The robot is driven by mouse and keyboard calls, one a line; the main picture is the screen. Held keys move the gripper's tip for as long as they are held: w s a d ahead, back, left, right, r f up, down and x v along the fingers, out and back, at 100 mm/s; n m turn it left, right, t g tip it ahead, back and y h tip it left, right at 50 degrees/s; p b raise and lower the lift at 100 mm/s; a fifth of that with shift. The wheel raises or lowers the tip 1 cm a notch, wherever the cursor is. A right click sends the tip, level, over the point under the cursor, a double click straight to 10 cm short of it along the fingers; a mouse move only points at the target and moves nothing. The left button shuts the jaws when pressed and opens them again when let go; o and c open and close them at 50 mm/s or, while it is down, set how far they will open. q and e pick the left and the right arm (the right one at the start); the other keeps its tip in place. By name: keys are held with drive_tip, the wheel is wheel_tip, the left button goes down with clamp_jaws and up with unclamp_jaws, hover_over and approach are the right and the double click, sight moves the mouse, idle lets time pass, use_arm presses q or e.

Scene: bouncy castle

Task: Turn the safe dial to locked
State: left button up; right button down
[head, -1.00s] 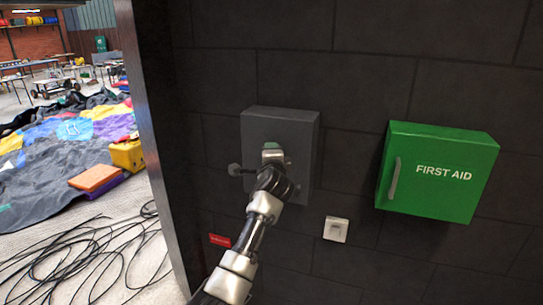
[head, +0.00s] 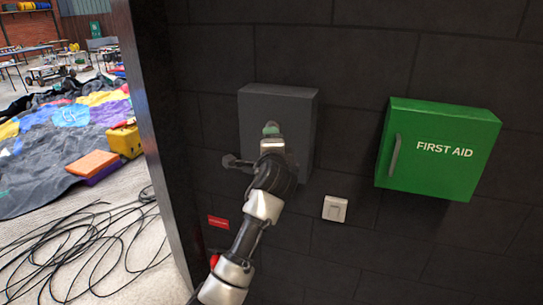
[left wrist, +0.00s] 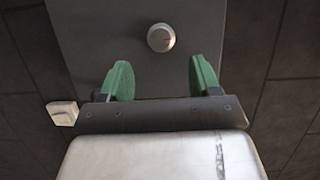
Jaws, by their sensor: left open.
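The safe is a dark grey wall box (head: 296,105) in the middle of the head view. Its front plate (left wrist: 90,35) fills the upper part of the left wrist view. In the head view the dial is hidden behind my gripper. My left gripper (head: 271,130) is in front of the safe. In the left wrist view its two green fingers (left wrist: 160,76) are open and empty, one to each side below the dial, not touching it. My right gripper is not in view.
A green first aid cabinet (head: 440,150) juts from the dark block wall to the right. A white wall switch (head: 335,208) is below the safe. A red sign (head: 218,222) is lower left. Beyond the wall's edge at left, black cables (head: 85,245) lie on the floor.

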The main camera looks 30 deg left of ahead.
use_arm(q)
drive_tip(key=shift+b+v, duration=0.35)
drive_tip(key=shift+v, duration=1.3)
drive_tip(key=s+d+f+g+h+b, duration=0.1)
drive_tip(key=d+f+h, duration=0.1)
drive_tip(key=f, duration=1.1)
drive_tip(key=s+d+f+g+h+b, duration=0.1)
drive_tip(key=d+f+g+h, duration=0.1)
drive_tip(key=f, duration=1.2)
drive_tip(key=s+d+f+g+h+b, duration=0.1)
drive_tip(key=d+f+h, duration=0.15)
drive_tip(key=f, duration=1.05)
drive_tip(key=s+d+f+n+g+h+b, duration=0.1)
drive_tip(key=s+d+f+g, duration=0.1)
drive_tip(key=s+f, duration=0.65)
drive_tip(key=s+d+f+n+g+h, duration=0.15)
drive_tip(key=s+f, duration=0.45)
drive_tip(key=f, duration=0.6)
drive_tip(key=s+d+f+n+g, duration=0.1)
drive_tip(key=s+f, duration=0.5)
drive_tip(key=s, duration=0.6)
drive_tip(key=s+f+n+g+h+b, duration=0.1)
drive_tip(key=s+f+n+g, duration=0.1)
drive_tip(key=s+f, duration=0.4)
drive_tip(key=s+d+f+n+g+b, duration=0.1)
drive_tip(key=s+f, duration=0.4)
drive_tip(key=s, duration=1.2)
drive_tip(key=shift+s+d+f+n+g+h, duration=0.3)
drive_tip(key=shift+d+f+n+g, duration=0.1)
drive_tip(key=shift+n+g, duration=0.55)
